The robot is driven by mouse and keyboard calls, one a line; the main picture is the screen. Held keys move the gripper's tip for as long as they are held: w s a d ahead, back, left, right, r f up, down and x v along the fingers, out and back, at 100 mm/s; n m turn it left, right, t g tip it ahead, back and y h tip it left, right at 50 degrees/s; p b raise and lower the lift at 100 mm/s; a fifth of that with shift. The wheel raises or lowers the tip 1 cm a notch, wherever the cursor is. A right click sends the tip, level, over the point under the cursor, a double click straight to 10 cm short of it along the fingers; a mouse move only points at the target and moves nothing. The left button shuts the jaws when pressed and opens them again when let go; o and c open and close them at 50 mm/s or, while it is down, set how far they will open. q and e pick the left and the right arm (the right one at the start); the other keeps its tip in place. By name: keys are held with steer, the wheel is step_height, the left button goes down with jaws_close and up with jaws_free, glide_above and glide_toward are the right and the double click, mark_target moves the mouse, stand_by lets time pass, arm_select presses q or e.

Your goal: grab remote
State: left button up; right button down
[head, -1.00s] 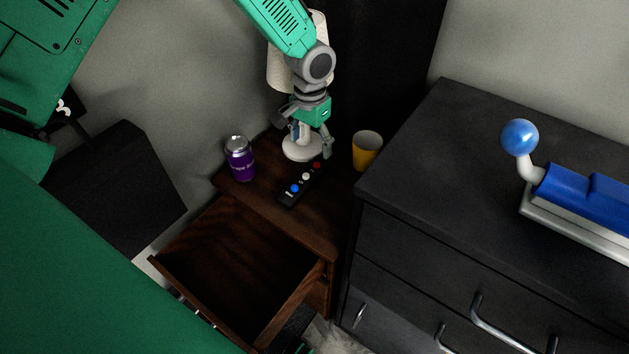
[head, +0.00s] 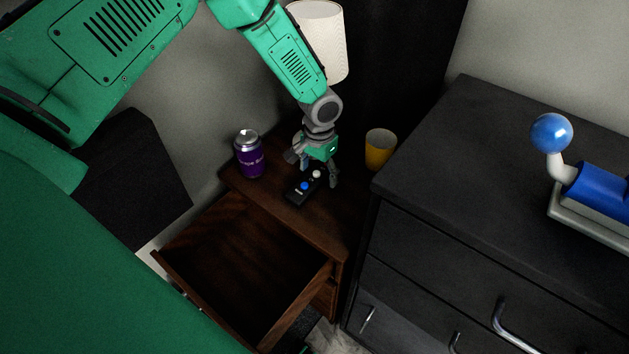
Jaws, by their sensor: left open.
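The black remote (head: 297,196) lies on the small brown wooden nightstand (head: 341,216). A blue and a white button show on it; its far end is hidden behind my left gripper. My left gripper (head: 318,178) is open over the far part of the remote, its fingers pointing down with one on each side of it. I cannot tell whether the fingers touch the remote or the top. My right gripper is not in view.
A purple can (head: 249,155) stands left of the gripper and a yellow cup (head: 380,149) right of it. A white-shaded lamp (head: 321,38) stands behind. The nightstand's drawer (head: 243,265) is pulled open and looks empty. A black dresser (head: 460,160) with a blue-knobbed object (head: 552,133) is at right.

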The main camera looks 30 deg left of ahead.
arm_select(q)
steer(key=shift+a, duration=0.15)
steer(key=c, duration=1.4)
steer(key=shift+o, duration=0.2)
steer(key=shift+d, duration=0.2)
steer(key=shift+d+r, duration=0.1)
